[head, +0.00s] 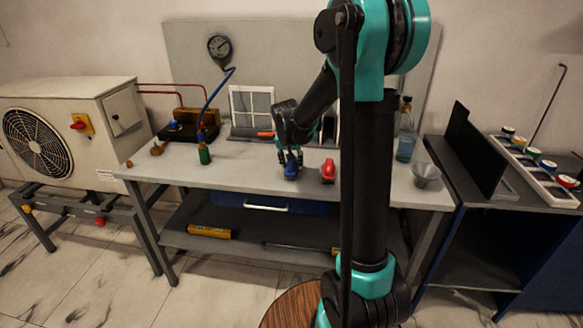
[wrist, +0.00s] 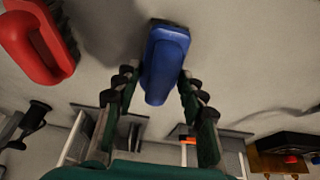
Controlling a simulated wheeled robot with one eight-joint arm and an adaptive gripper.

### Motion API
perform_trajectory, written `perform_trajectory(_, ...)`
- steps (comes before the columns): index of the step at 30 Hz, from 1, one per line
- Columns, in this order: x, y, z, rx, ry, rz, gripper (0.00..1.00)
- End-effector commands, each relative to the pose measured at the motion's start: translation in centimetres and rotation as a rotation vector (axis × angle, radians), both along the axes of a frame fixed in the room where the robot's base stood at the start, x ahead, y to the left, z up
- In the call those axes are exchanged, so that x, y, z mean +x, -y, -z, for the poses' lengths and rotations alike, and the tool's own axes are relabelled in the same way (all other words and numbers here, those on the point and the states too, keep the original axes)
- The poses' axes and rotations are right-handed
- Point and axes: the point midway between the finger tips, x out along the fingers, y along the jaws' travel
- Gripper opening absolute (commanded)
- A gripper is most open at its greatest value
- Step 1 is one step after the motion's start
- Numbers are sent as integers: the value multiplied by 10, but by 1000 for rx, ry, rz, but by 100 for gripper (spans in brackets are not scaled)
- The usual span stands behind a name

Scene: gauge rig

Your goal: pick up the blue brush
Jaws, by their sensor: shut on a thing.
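The blue brush (wrist: 165,65) is between the two fingers of my gripper (wrist: 158,88) in the wrist view, with a finger against each side. My gripper is shut on it. In the head view the blue brush (head: 291,170) shows under my gripper (head: 290,154), at the worktable's top (head: 250,168). I cannot tell whether it touches the tabletop or is slightly above it. Its underside is hidden.
A red brush (head: 328,171) lies just right of the blue one; it also shows in the wrist view (wrist: 38,40). A grey bowl (head: 426,175) and a glass (head: 405,148) stand at the right.

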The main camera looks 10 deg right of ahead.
Motion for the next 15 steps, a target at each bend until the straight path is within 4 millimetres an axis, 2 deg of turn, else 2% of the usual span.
perform_trajectory(8, 0, 0, -3, 0, 0, 0, 4)
perform_trajectory(11, 0, 0, -9, 0, 0, 0, 4)
perform_trajectory(15, 0, 0, -28, 0, 0, 0, 4)
